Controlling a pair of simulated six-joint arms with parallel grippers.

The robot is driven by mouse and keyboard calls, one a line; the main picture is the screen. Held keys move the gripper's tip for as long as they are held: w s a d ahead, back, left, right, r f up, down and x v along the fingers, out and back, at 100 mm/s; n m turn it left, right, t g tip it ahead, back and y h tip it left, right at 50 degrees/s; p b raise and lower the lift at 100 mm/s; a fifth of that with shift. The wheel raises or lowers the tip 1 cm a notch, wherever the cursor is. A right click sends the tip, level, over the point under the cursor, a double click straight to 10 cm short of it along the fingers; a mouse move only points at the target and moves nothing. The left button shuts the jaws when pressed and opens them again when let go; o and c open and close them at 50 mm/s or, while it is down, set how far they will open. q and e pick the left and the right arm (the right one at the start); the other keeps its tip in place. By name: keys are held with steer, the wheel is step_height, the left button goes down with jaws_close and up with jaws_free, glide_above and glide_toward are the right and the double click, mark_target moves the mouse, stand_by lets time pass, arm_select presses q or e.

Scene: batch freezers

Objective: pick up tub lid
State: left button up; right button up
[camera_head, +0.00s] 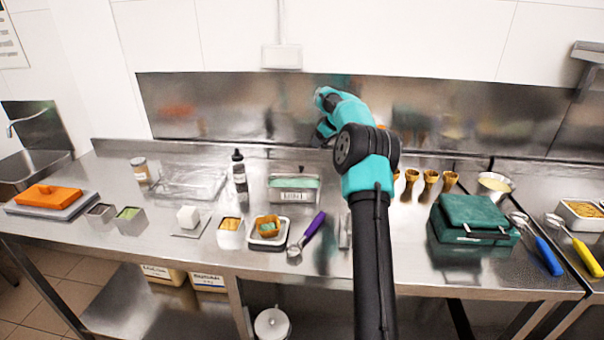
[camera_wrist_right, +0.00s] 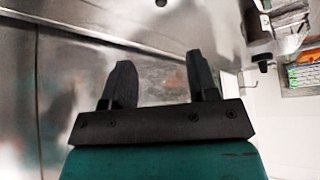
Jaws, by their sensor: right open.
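A clear, flat, lid-like piece (camera_head: 190,184) lies on the steel counter at the back left; I cannot tell for certain that it is the tub lid. A steel tub (camera_head: 294,195) with pale green contents and a label stands right of it, with no lid on it. My right gripper (camera_head: 322,118) is raised in front of the steel backsplash, above and right of the tub, apart from everything on the counter. In the right wrist view its two dark fingers (camera_wrist_right: 160,62) are spread with nothing between them. My left gripper is not in view.
A dark squeeze bottle (camera_head: 239,175) stands between the clear piece and the tub. A purple scoop (camera_head: 308,233) lies in front. Several cones (camera_head: 430,182) and a green case (camera_head: 473,219) are to the right. An orange block (camera_head: 48,195) is far left.

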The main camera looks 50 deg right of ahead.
glide_above(302, 167)
steer(key=s, duration=0.3)
steer(key=f, duration=1)
steer(key=shift+w+d+f, duration=0.1)
steer(key=shift+w+d, duration=0.1)
steer(key=shift+d, duration=0.05)
steer(key=shift+x, duration=2.6)
steer(key=shift+a, duration=0.1)
steer(key=shift+c, duration=0.4)
steer(key=c, duration=0.9)
